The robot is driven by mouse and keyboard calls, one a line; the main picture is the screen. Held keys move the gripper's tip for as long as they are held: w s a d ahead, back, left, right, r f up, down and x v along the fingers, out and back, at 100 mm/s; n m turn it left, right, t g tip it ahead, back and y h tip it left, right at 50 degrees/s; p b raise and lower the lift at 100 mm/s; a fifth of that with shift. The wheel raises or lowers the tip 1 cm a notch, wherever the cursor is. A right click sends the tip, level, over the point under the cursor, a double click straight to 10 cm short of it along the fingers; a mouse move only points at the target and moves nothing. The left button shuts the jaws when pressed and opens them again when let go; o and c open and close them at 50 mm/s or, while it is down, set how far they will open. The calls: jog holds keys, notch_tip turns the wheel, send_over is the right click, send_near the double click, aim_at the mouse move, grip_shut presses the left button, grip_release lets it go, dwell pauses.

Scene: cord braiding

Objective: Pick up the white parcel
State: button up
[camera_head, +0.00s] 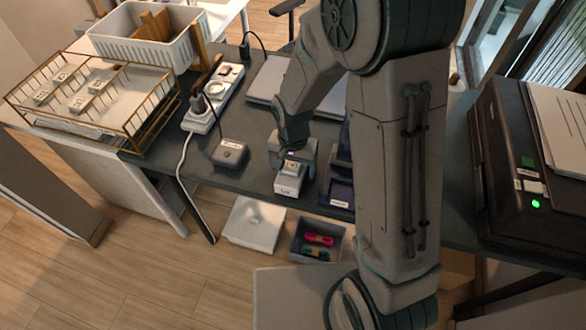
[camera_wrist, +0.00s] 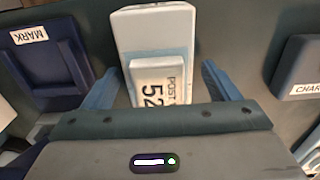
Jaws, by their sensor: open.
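A small white block (camera_wrist: 157,80) with black print reading "POST" and "52" lies between my fingers in the wrist view; it appears to be the white parcel. It sits against or on a larger white body (camera_wrist: 155,28) with a pale blue area. I cannot tell how the two join. In the head view a small white box (camera_head: 288,186) with a label stands at the table's front edge, below my gripper (camera_head: 292,158). My gripper (camera_wrist: 163,82) is open, with one blue finger on each side of the block and visible gaps. The fingertips are partly hidden in the head view.
A dark blue holder (camera_wrist: 45,62) marked "MARK" and a grey box (camera_wrist: 302,68) with a partly cut-off label flank the block. A power strip (camera_head: 212,98), wire rack (camera_head: 95,100) and printer (camera_head: 520,150) share the table. An open bin (camera_head: 300,250) stands below.

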jog(key=shift+f, duration=0.35)
jog(key=c, duration=1)
jog(key=shift+c, duration=0.5)
jog(key=shift+r, duration=0.15)
